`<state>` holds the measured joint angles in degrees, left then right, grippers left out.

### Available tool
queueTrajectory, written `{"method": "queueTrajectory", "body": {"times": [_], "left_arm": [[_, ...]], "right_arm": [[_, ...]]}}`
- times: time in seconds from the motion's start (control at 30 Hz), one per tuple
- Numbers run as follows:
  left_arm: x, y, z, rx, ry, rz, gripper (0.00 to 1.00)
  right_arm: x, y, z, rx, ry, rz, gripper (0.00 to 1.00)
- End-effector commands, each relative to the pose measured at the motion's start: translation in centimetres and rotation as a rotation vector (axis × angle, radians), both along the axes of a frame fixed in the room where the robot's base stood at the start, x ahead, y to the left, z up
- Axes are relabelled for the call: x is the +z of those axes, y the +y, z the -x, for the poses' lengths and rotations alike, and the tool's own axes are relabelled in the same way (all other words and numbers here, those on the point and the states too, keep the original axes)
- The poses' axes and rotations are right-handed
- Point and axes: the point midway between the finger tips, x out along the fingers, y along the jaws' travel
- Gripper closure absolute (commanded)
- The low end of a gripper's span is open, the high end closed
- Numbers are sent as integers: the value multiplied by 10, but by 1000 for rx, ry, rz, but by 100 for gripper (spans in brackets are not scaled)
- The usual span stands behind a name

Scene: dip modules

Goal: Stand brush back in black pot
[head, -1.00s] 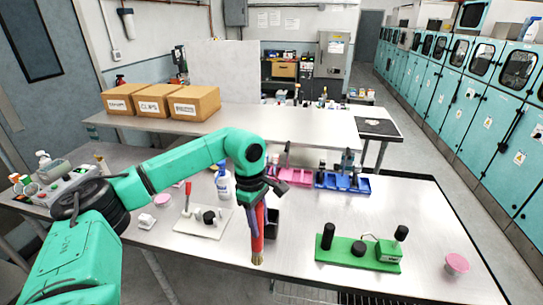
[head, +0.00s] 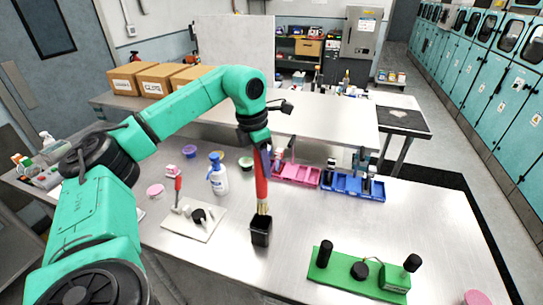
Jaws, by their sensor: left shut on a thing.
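The brush (head: 262,190) has a red handle and pale bristles that point down. My left gripper (head: 262,152) is shut on its handle from above and holds it roughly upright. The black pot (head: 261,232) stands on the steel table directly below the brush. The bristle end meets the pot's opening in the picture; I cannot tell how far inside it is. My right gripper is not in view.
A white board with a red-handled tool (head: 196,222) lies left of the pot, with a white and blue bottle (head: 218,178) behind. Pink bins (head: 296,174) and blue bins (head: 352,186) stand behind right. A green board (head: 335,272) lies front right.

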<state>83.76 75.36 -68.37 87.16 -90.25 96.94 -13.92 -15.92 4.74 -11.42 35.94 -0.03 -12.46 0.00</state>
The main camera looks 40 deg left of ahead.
Motion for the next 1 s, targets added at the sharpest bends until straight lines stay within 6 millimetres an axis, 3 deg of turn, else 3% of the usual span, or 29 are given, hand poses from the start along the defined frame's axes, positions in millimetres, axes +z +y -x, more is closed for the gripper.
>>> {"method": "queueTrajectory", "body": {"times": [0.1, 0.23, 0.37, 0.6, 1.0], "left_arm": [[-11, 0, 1, 0, 2, -1, 100], [-29, 0, 1, -1, 1, -1, 100], [-42, 0, 1, -2, 1, 0, 100], [-66, 0, 1, -2, 1, 0, 100], [-106, 0, 1, -2, 0, 1, 100]], "right_arm": [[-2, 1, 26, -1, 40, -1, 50], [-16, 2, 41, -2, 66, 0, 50], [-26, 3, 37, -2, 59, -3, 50], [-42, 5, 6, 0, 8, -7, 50], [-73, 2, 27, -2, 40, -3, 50]]}}
